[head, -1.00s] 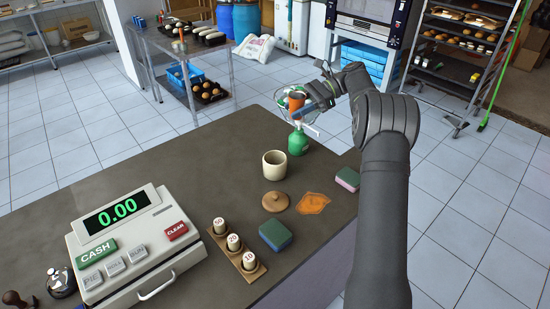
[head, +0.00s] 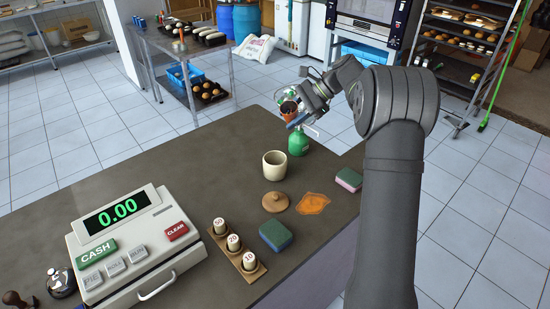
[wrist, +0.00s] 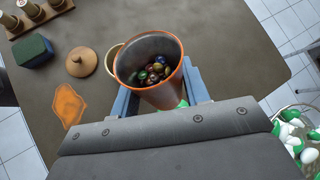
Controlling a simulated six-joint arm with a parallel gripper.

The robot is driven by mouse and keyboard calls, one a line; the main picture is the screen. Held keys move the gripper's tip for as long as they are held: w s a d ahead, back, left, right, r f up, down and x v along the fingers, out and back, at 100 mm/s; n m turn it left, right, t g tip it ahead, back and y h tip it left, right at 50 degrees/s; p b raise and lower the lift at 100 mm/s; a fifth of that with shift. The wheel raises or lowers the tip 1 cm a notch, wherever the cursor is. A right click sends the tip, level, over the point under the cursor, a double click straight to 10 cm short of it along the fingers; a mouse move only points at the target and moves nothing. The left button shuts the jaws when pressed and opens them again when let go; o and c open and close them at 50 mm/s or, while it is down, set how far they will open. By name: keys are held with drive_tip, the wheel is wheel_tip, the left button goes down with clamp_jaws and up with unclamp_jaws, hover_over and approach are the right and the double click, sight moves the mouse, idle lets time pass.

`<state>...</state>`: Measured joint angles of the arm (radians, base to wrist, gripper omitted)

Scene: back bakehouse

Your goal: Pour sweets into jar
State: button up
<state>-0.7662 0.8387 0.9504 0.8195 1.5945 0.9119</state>
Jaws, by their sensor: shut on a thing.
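My gripper (head: 295,118) is shut on an orange-brown cup (head: 288,108), held above the far right part of the counter. In the wrist view the cup (wrist: 166,92) is between two blue fingers, with several dark, shiny, coloured sweets (wrist: 155,71) low inside it. The cream jar (head: 275,166) stands open and upright on the counter, nearer than the cup and to its left. In the wrist view only part of the jar's rim (wrist: 111,59) shows behind the cup. A round brown lid with a knob (head: 275,201) lies on the counter in front of the jar.
A green bottle-like thing (head: 298,142) stands behind the jar, close below my gripper. An orange patch (head: 313,203), sponges (head: 275,235) and a row of numbered pegs (head: 234,243) are nearer. A cash register (head: 130,240) fills the front left. The counter left of the jar is clear.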

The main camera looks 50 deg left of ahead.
drive_tip(key=shift+s+d+f, duration=0.1)
drive_tip(key=shift+s, duration=0.1)
drive_tip(key=shift+s+d+f+n+t+y, duration=0.1)
drive_tip(key=shift+s+f+n+t+y, duration=0.25)
drive_tip(key=shift+f+t, duration=0.85)
drive_tip(key=shift+s+d+f+n+t+y, duration=0.15)
drive_tip(key=shift+f+n+t, duration=0.3)
drive_tip(key=shift+f+t, duration=0.75)
drive_tip(key=shift+s+a+f+n+t+y, duration=0.1)
drive_tip(key=shift+s+f+n+t, duration=0.25)
drive_tip(key=shift+f+t, duration=0.85)
drive_tip(key=shift+r+n+t, duration=0.2)
drive_tip(key=shift+n+t, duration=0.15)
drive_tip(key=shift+t, duration=0.05)
drive_tip(key=shift+s+d+r+t+y+b, duration=0.15)
drive_tip(key=shift+s+r+t, duration=0.15)
drive_tip(key=shift+r, duration=0.25)
drive_tip(key=shift+s+d+r+t+y+b, duration=0.1)
drive_tip(key=shift+s+r+t+y+b, duration=0.1)
drive_tip(key=shift+r+t, duration=0.25)
drive_tip(key=shift+s+f+n+t+y+b, duration=0.15)
drive_tip(key=shift+f+n+t+y+b, duration=0.25)
drive_tip(key=shift+n+t+b, duration=0.25)
drive_tip(key=shift+s+d+r+n+t+y+b, duration=0.15)
drive_tip(key=shift+r+t+y+b, duration=0.1)
drive_tip(key=shift+t+b, duration=0.3)
drive_tip(key=shift+s+a+r+n+t+y+b, duration=0.15)
drive_tip(key=shift+r+t+b, duration=0.1)
drive_tip(key=shift+t+b, duration=0.25)
idle(1.1)
